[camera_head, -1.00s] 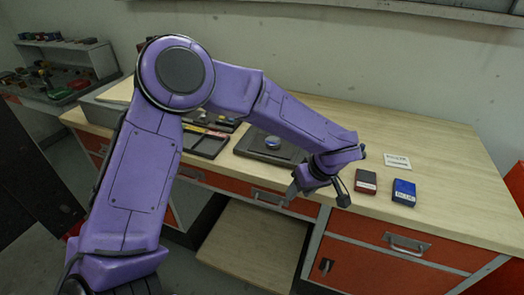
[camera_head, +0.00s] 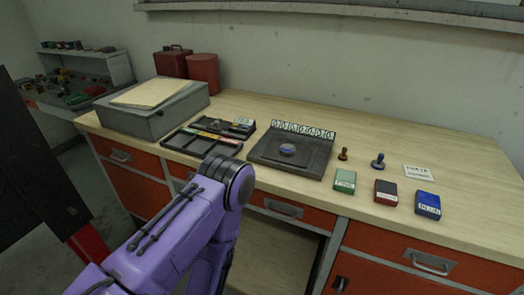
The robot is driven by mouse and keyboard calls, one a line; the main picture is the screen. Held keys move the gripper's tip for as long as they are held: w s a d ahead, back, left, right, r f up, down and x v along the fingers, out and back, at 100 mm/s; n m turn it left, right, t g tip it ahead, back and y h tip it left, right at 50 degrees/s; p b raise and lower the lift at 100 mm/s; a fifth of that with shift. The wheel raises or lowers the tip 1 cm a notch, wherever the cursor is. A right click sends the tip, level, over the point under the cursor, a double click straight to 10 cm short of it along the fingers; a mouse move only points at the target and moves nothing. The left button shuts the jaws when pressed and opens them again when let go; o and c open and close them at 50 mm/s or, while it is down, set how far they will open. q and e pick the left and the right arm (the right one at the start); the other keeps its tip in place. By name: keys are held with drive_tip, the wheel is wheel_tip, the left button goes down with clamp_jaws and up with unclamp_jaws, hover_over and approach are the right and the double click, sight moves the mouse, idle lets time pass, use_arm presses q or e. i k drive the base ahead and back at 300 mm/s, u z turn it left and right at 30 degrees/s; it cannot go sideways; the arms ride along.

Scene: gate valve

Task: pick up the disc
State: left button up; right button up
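A small round disc (camera_head: 287,150), bluish grey, lies on a dark square stand (camera_head: 262,160) on the workbench, in the middle of the head view. A row of white number tiles (camera_head: 303,130) runs along the stand's back edge. My purple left arm reaches in from the bottom left, and its bend lies in front of the bench edge, left of and nearer than the stand. My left gripper is outside the view. My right arm and gripper do not show. Nothing covers the disc.
Green (camera_head: 345,181), red (camera_head: 386,191) and blue (camera_head: 427,204) boxes lie right of the stand, with two small stamps (camera_head: 378,161) and a white card (camera_head: 418,172) behind. A dark divided tray (camera_head: 180,141) and a grey case (camera_head: 150,113) are to the left. The bench's right end is clear.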

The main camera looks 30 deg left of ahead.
sight(287, 150)
drive_tip(key=u, duration=0.75)
